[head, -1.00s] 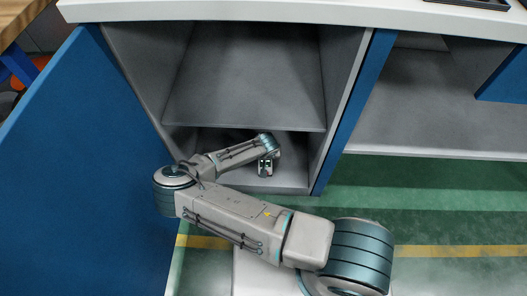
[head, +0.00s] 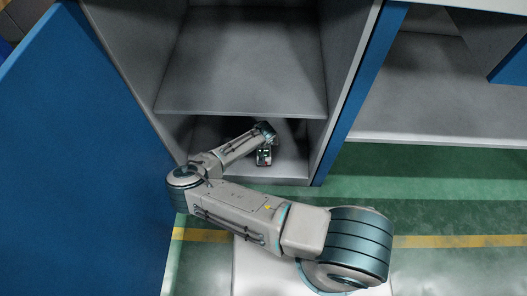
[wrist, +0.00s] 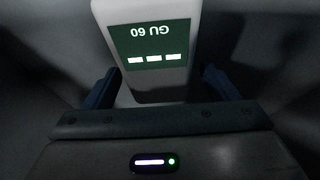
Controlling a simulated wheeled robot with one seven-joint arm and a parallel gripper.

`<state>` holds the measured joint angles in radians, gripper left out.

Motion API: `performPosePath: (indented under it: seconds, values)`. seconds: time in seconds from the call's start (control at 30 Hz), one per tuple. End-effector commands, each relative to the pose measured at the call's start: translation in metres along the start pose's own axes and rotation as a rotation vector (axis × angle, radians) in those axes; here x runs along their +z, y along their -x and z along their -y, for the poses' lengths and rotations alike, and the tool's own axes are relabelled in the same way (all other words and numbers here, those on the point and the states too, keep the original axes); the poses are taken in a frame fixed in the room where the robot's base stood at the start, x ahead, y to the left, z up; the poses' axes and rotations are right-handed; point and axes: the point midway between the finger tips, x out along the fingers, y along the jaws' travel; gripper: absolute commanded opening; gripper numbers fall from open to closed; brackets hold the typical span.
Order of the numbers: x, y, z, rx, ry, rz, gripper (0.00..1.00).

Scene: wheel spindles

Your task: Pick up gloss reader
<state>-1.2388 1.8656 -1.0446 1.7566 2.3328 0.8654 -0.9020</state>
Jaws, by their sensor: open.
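The gloss reader (wrist: 150,45) is a pale, boxy device in the wrist view. Its dark green display reads "GU 60" upside down, with a row of white bars. My gripper (wrist: 160,85) is open, with one dark finger on each side of the reader's near end. Gaps show between the fingers and the reader, so it is not clamped. In the head view my gripper (head: 264,157) is inside the lower compartment of the cabinet, under the shelf. I cannot make out the reader there.
The cabinet's middle shelf (head: 245,85) lies just above my wrist. Its side wall (head: 345,90) stands to the right, and an open blue door (head: 85,150) to the left. An open grey bay (head: 430,100) is farther right. The green floor in front is clear.

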Motion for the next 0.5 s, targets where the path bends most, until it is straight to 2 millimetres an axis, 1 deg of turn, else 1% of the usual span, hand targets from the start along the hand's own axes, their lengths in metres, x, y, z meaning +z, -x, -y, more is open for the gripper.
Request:
performPosePath:
  seconds: [0.07,0.1,0.17,0.2,0.27,0.3,0.33,0.5]
  values:
    - [-0.0003,0.0005,-0.0004,0.000,-0.001,0.000,0.80]
    - [-0.0003,0.0005,-0.0005,0.000,-0.001,0.000,0.74]
    - [-0.0003,0.0006,-0.0007,0.000,-0.001,0.000,0.58]
    - [-0.0003,0.0006,-0.0007,0.001,-0.001,0.000,0.47]
    - [-0.0003,0.0006,-0.0008,0.001,-0.001,0.000,0.30]
    - [-0.0003,0.0006,-0.0008,0.001,-0.001,0.000,0.19]
    - [-0.0008,0.0009,-0.0008,0.001,-0.001,-0.001,0.16]
    - [-0.0008,0.0009,-0.0009,0.001,-0.001,-0.001,0.16]
